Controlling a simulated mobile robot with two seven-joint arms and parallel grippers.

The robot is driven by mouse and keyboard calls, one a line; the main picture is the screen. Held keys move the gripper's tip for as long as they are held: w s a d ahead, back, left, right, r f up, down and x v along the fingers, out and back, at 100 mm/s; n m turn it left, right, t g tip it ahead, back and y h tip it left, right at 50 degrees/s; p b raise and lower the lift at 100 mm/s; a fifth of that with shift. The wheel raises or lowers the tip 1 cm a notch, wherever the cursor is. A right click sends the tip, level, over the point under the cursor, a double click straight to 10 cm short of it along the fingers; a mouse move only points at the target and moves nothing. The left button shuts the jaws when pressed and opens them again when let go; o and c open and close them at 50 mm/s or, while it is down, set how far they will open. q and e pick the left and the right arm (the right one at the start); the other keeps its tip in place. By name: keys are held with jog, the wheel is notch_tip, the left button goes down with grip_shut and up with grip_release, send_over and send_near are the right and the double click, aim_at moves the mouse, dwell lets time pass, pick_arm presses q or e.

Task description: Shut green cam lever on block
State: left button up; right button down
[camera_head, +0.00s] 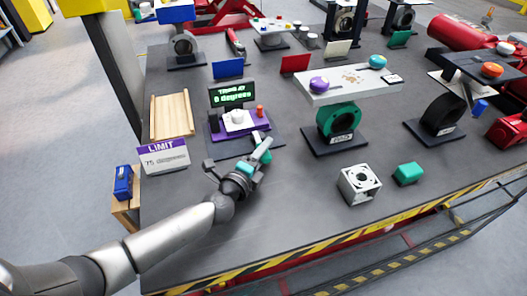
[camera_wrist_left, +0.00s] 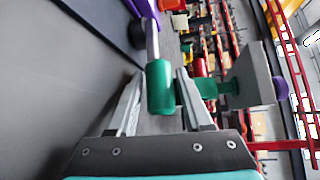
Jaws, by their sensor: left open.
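The cam lever has a green cylindrical handle (camera_wrist_left: 160,86) on a metal rod (camera_wrist_left: 152,40) in the left wrist view. The rod runs up to a purple block (camera_wrist_left: 143,8), partly cut off by the top edge. In the left wrist view the open left gripper (camera_wrist_left: 158,85) has one finger on each side of the green handle; contact is unclear. My right gripper is not in view.
A green valve (camera_head: 340,119) under a grey plate stands right of the block. A white fan-like box (camera_head: 359,184) and a green block (camera_head: 408,173) lie at the front right. A LIMIT sign (camera_head: 165,156) stands left. The table front between them is clear.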

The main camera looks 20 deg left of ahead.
pick_arm(q)
jog(key=shift+c, duration=0.4)
grip_shut()
dwell(1.0)
